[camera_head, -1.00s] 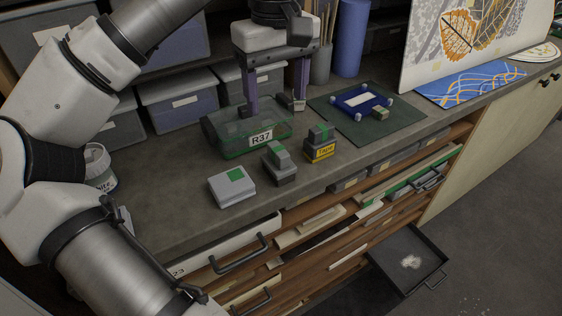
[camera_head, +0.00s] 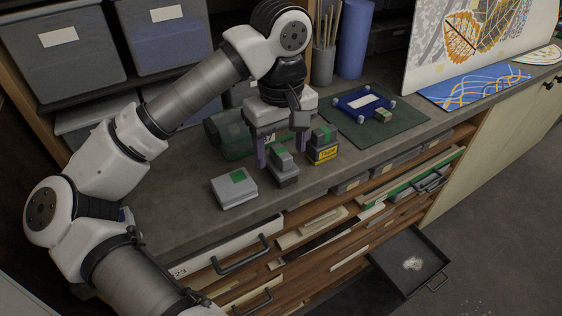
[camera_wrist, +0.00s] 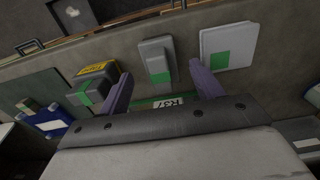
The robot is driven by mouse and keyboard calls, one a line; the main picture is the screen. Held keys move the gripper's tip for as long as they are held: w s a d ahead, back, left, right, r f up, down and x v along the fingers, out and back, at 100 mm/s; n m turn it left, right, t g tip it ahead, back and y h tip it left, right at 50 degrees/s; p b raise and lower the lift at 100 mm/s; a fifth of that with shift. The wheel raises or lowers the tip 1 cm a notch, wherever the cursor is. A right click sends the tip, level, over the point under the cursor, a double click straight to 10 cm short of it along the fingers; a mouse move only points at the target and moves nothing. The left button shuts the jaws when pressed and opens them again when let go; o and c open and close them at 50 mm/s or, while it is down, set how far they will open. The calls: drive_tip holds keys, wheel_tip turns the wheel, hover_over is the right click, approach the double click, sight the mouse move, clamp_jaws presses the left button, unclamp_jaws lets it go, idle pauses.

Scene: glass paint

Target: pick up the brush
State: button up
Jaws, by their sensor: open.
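I cannot tell for certain which thing is the brush. A small grey block with a raised, green-marked top (camera_head: 283,168) stands near the counter's front edge. It also shows in the wrist view (camera_wrist: 157,62), lying between the lines of my two fingers. My gripper (camera_head: 279,150) is open and empty, with its purple fingers just behind and above this block; contact cannot be told. In the wrist view my gripper (camera_wrist: 160,80) has one finger on either side. Several thin brush-like handles (camera_head: 327,25) stand upright in a grey cup (camera_head: 322,66) at the back.
A pale flat box with a green patch (camera_head: 234,188) lies left of the block, and a yellow-labelled tape block (camera_head: 322,146) stands right. A dark green mat (camera_head: 395,126) lies farther right. An open drawer tray (camera_head: 410,262) juts out below.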

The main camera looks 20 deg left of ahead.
sight(281, 151)
drive_tip(key=shift+s+f+p, duration=0.1)
drive_tip(key=shift+f+p, duration=0.35)
drive_tip(key=shift+f, duration=1.35)
drive_tip(key=c, duration=1.1)
drive_tip(key=shift+o, duration=0.2)
drive_tip(key=shift+r, duration=0.1)
wheel_tip(281, 151, up, 20)
drive_tip(key=p, duration=0.7)
